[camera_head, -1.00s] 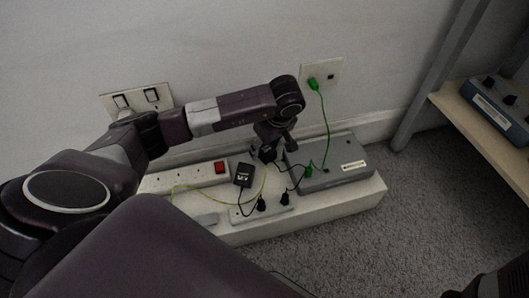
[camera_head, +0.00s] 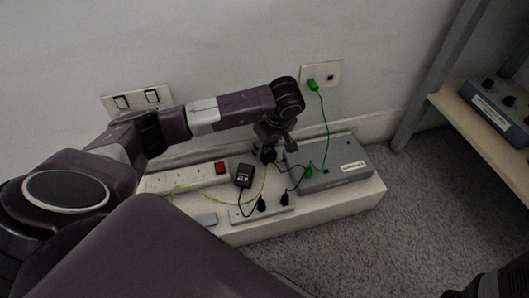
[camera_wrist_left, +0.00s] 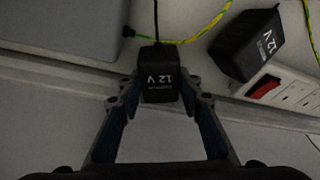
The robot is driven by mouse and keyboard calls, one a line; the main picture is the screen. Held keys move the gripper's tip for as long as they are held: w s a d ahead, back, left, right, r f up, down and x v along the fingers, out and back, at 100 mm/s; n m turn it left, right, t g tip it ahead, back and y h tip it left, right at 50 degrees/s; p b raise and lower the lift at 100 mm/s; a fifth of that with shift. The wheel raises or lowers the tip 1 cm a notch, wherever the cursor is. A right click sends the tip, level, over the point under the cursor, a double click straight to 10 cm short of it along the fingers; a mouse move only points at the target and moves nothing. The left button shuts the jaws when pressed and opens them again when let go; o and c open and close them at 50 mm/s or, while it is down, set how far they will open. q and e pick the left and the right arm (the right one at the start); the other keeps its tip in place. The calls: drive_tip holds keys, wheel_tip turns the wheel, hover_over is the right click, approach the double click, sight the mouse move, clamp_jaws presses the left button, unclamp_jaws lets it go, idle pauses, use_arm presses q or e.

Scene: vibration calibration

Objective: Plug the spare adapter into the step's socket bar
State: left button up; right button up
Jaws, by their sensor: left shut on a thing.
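My left gripper (camera_head: 268,148) is above the white step (camera_head: 325,215), between the socket bar and the grey box. In the left wrist view the gripper (camera_wrist_left: 160,95) is shut on a black 12 V adapter (camera_wrist_left: 160,82), with a finger on each side; a dark cable runs from its far end. A second black 12 V adapter (camera_head: 243,175) is at the right end of the white socket bar (camera_head: 190,177), near the red switch (camera_head: 221,167); it also shows in the left wrist view (camera_wrist_left: 245,45). The held adapter's pins are hidden.
A grey box (camera_head: 330,165) stands on the step's right part. A white plate with two black plugs (camera_head: 262,204) lies in front. Green and yellow cables cross the step. A green plug (camera_head: 312,84) is in the wall socket. A shelf (camera_head: 460,105) stands right.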

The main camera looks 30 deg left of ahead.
sight(265, 148)
use_arm(q)
drive_tip(key=shift+r+p, duration=2.25)
drive_tip(key=shift+r, duration=0.35)
drive_tip(key=shift+f, duration=0.1)
